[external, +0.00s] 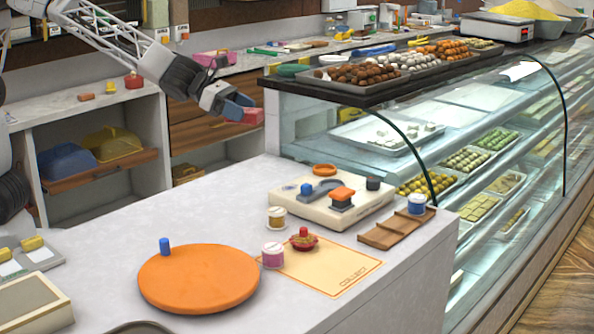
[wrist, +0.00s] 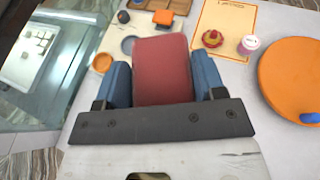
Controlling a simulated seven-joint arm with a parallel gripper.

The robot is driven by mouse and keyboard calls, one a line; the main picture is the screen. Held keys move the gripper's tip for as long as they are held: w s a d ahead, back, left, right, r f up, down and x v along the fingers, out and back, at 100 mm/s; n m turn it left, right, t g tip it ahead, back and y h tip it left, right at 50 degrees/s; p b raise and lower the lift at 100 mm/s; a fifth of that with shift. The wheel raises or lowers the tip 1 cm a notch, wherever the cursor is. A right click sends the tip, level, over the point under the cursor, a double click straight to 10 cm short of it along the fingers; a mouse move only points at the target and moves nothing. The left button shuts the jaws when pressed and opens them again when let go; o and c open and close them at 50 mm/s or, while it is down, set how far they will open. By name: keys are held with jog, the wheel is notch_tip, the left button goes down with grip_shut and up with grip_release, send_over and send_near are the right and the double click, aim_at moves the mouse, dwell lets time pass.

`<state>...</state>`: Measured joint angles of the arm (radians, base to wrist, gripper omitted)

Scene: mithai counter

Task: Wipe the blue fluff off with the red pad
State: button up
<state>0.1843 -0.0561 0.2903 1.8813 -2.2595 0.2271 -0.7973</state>
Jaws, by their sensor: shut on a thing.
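In the wrist view the red pad (wrist: 162,70) sits between the two blue fingers of my gripper (wrist: 162,85). A small upright blue piece (external: 165,246) stands on the orange round board (external: 200,280), near its back left edge; it also shows in the wrist view (wrist: 309,118). Another small blue piece (external: 307,189) is on the cream device (external: 330,215). The pad is well apart from both.
An orange-edged mat (external: 335,272) carries a red-topped small bowl (external: 304,239). A pink jar (external: 273,255) and a yellowish jar (external: 277,217) stand nearby. A brown wooden tray (external: 395,230) is at the right. The glass sweets case borders the counter.

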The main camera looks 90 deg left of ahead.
jog(key=shift+w+a+r+n+y, duration=2.4)
jog(key=shift+w+a+r+y, duration=0.45)
jog(key=shift+a+r, duration=1.4)
jog(key=w+d+f+n+g+y, duration=0.1)
jog(key=d+f+n+y, duration=0.2)
jog(key=f, duration=0.7)
jog(key=w+d+f+n+g+y, duration=0.1)
jog(key=d+f+n+y, duration=0.3)
jog(key=f, duration=0.6)
jog(key=shift+w+f+n+y, duration=0.3)
jog(key=shift+w+y, duration=0.15)
jog(key=shift+w, duration=0.2)
